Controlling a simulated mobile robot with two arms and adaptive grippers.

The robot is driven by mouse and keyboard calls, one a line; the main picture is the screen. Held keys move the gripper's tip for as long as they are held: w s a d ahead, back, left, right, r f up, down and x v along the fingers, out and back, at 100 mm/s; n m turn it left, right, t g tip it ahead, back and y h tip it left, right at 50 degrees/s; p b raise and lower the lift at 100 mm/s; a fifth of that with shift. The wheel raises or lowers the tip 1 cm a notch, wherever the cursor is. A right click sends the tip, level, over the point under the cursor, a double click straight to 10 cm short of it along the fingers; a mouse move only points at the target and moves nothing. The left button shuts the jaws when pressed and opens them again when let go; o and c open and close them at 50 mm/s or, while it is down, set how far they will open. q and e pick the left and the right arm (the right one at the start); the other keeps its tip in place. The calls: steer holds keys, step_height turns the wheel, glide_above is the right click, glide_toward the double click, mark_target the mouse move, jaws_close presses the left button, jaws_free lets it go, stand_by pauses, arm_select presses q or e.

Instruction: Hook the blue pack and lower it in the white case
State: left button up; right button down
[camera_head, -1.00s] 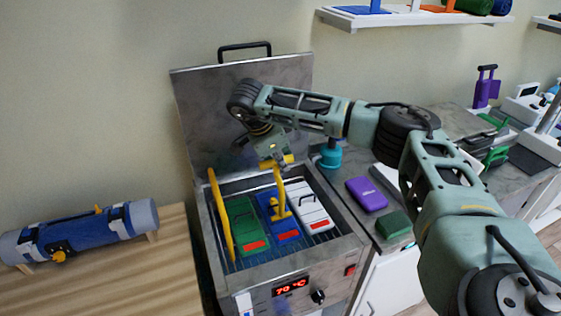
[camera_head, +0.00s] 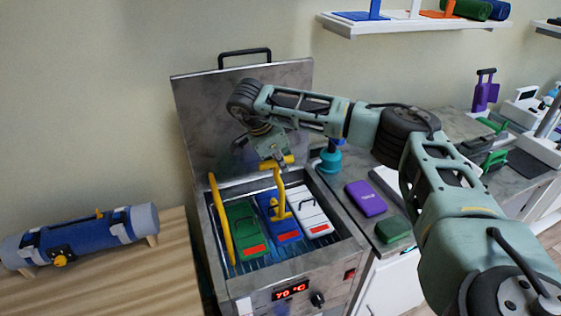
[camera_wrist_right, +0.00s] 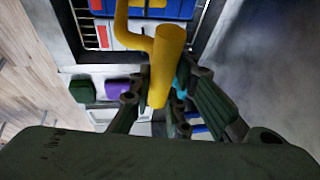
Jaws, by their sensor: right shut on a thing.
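The blue pack (camera_head: 278,222) lies in the steel heating bath (camera_head: 217,272), between a green pack (camera_head: 246,229) and a white pack (camera_head: 307,210); it carries a red label. My right gripper (camera_head: 274,162) is above the bath, shut on the crossbar of a yellow hook (camera_head: 279,185). The hook hangs down, its lower end at the blue pack; whether it is under the pack's handle I cannot tell. In the right wrist view, my fingers (camera_wrist_right: 163,88) close around the yellow hook (camera_wrist_right: 168,62). I cannot make out a white case. My left gripper is out of view.
A long yellow piece (camera_head: 221,222) leans at the bath's left side. The bath's raised lid (camera_head: 210,115) stands behind. On the right counter lie a purple pack (camera_head: 366,198) and a small green pack (camera_head: 393,230). A blue roll (camera_head: 85,236) rests on the wooden table (camera_head: 125,280).

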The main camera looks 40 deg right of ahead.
steer(key=shift+r, duration=0.2)
steer(key=shift+r+p, duration=2.9)
steer(key=shift+r, duration=1.3)
